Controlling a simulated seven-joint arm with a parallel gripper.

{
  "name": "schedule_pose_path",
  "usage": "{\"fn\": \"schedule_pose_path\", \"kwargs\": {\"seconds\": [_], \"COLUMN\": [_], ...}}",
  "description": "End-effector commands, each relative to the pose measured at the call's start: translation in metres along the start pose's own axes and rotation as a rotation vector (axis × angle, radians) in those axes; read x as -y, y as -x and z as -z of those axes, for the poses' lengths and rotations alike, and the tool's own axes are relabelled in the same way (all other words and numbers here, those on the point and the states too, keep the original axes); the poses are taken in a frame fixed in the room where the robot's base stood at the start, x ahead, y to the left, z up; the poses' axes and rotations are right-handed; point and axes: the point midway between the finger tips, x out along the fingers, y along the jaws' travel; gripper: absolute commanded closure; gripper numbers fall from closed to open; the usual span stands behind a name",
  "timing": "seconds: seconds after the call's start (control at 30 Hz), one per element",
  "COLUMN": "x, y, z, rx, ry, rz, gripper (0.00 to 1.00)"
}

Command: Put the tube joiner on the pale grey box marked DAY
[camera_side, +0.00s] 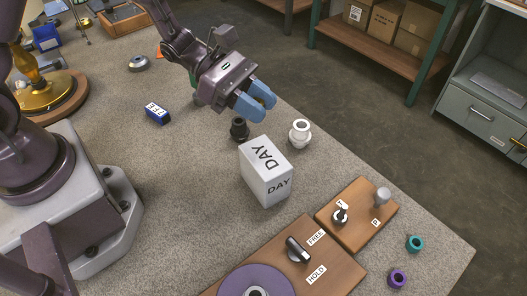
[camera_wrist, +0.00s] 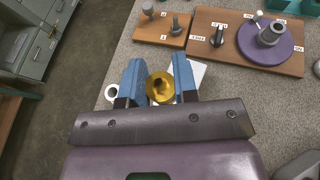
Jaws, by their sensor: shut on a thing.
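My gripper (camera_side: 255,101) is shut on a brass-coloured round piece with a dark opening (camera_wrist: 160,88), which I take to be the tube joiner. The piece sits between the two blue fingers in the wrist view; in the side view the fingers hide it. The pale grey box marked DAY (camera_side: 266,170) stands upright on the table, with DAY on its top and side. My gripper is in the air behind the box, up and to the left of it in the side view. In the wrist view the box (camera_wrist: 200,71) is partly hidden behind the brass piece and right finger.
A black fitting (camera_side: 239,129) and a white fitting (camera_side: 300,133) stand close behind the box. A small wooden board (camera_side: 357,213) and a larger FREE/HOLD board (camera_side: 335,268) lie in front. A blue labelled block (camera_side: 157,115) lies left. Teal (camera_side: 415,243) and purple (camera_side: 397,278) rings lie right.

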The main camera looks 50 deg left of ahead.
Motion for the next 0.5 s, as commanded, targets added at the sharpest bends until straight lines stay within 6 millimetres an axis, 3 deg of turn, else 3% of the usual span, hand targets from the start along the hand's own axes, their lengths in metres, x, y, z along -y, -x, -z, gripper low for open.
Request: {"fn": "schedule_pose_path", "kwargs": {"seconds": [0.17,0.5], "x": [0.019,0.018], "y": [-0.023,-0.039], "z": [-0.024,0.018], "rx": [0.001,0.000], "ry": [-0.043,-0.030], "rz": [0.100,0.083], "gripper": [0.96,0.96]}}
